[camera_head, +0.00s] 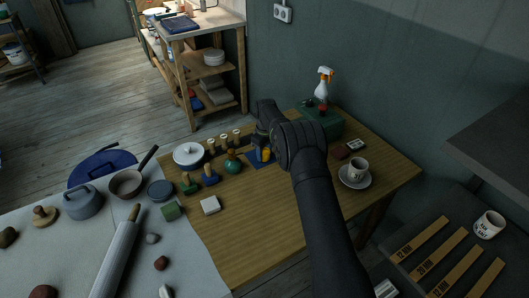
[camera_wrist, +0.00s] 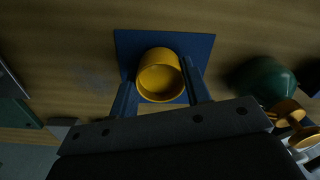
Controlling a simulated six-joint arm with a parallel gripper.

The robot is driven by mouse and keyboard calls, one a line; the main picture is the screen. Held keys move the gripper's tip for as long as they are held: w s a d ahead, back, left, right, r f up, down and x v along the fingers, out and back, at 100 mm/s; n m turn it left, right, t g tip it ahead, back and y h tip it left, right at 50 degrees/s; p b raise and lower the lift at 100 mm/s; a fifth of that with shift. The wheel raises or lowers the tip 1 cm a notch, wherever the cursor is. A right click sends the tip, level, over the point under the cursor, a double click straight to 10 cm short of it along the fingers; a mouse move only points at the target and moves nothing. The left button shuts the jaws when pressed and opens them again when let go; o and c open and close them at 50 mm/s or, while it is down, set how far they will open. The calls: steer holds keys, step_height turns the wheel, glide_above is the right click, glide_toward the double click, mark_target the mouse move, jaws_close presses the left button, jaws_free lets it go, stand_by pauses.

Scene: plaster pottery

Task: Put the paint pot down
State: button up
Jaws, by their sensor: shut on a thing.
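The yellow paint pot (camera_wrist: 159,75) is between the two fingers of my gripper (camera_wrist: 160,95) in the wrist view, with its open top towards the camera. My gripper is shut on it. Below the pot is a square blue mat (camera_wrist: 200,48) on the wooden table. In the head view the pot (camera_head: 266,154) shows as a small yellow shape over the blue mat (camera_head: 254,161), beside my gripper (camera_head: 263,152). I cannot tell whether the pot touches the mat.
A green box (camera_head: 322,121) stands behind, and a cup on a saucer (camera_head: 356,181) is to the right.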

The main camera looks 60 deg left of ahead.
steer(key=shift+f, duration=0.2)
steer(key=o, duration=1)
steer(key=shift+r, duration=0.1)
step_height(320, 180, up, 12)
steer(key=shift+w+r, duration=0.1)
steer(key=shift+w, duration=0.05)
